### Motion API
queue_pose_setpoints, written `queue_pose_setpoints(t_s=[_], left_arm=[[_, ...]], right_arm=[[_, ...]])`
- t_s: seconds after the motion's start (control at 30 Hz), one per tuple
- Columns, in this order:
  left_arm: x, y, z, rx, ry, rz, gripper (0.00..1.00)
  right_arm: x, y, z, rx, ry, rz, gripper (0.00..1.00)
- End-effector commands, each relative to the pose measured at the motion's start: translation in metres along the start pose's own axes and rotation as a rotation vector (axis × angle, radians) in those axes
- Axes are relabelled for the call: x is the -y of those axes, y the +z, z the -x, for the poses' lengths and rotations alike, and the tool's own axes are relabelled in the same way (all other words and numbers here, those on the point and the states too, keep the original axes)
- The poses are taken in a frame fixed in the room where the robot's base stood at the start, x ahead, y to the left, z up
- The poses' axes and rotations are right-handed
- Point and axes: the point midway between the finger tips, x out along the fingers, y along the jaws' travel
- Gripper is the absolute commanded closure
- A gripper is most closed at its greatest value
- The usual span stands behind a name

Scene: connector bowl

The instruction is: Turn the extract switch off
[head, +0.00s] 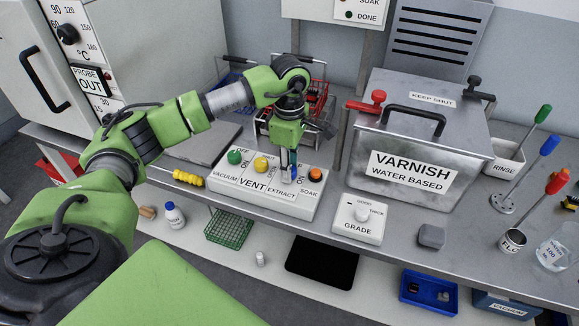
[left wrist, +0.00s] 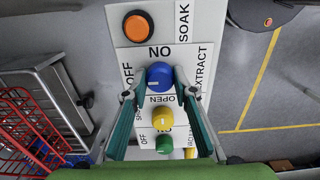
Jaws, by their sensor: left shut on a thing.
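The extract switch is a blue knob on a white sloped panel (head: 262,195), above the EXTRACT label. In the head view my left gripper (head: 291,172) reaches down onto it and mostly hides it. In the left wrist view the blue knob (left wrist: 159,76) sits between the two fingertips of my left gripper (left wrist: 160,85), which is shut on it. OFF is printed left of the knob there and ON above it. A pale mark shows on the knob, but its exact direction is hard to tell. My right gripper is not in view.
Beside it are a yellow vent knob (head: 261,164), a green vacuum knob (head: 234,157) and an orange soak knob (head: 315,174). The varnish tank (head: 455,150) stands to the right, a red wire basket (head: 318,98) behind.

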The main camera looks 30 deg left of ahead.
Motion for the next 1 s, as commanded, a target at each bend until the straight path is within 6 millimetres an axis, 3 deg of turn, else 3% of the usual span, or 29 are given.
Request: queue_pose_setpoints(t_s=[0.1,0.13,0.2,0.63,1.0], left_arm=[[-0.001,-0.001,0.002,0.001,0.004,0.004,0.96],[-0.001,-0.001,0.002,0.001,0.004,0.003,0.72],[-0.001,-0.001,0.002,0.001,0.004,0.003,0.58],[-0.001,0.000,0.008,0.001,0.002,0.000,0.58],[-0.002,0.000,0.081,0.003,0.006,0.000,0.58]], right_arm=[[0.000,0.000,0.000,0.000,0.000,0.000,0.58],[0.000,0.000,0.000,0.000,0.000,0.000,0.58],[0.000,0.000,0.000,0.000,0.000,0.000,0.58],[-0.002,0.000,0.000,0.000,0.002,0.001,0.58],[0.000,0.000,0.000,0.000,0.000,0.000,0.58]])
